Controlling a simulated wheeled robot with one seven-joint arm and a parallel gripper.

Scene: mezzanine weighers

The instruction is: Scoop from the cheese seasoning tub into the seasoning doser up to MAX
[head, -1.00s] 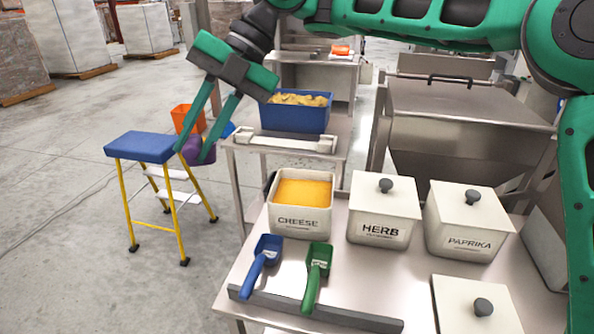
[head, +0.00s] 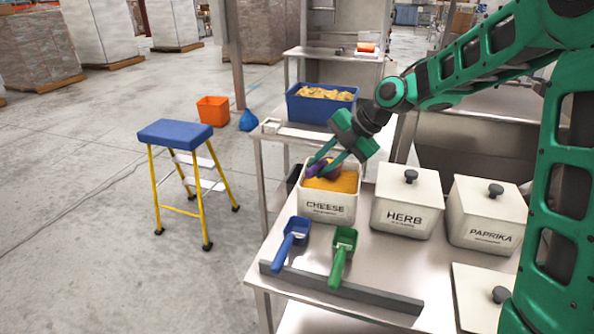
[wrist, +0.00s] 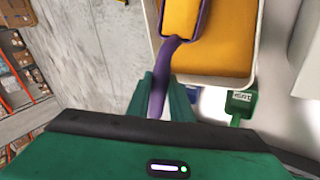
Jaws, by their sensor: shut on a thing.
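My gripper (head: 328,156) is shut on the handle of a purple scoop (head: 318,169), over the open cheese tub (head: 328,214). The tub is white, marked CHEESE, and holds orange seasoning. In the wrist view, the scoop's purple handle (wrist: 158,92) runs up from between my fingers (wrist: 165,90). Its bowl (wrist: 200,20) shows orange powder inside and overlaps the tub (wrist: 215,83); the far end is cut off. I cannot tell whether the bowl touches the seasoning. No seasoning doser or MAX mark can be made out; a steel hopper (head: 470,148) stands behind, partly hidden by my arm.
Lidded HERB (head: 402,216) and PAPRIKA (head: 482,232) tubs stand right of the cheese tub. A blue scoop (head: 291,235) and a green scoop (head: 344,245) lie in front. A blue bin (head: 310,108) stands behind. A step stool (head: 175,134) stands left on open floor.

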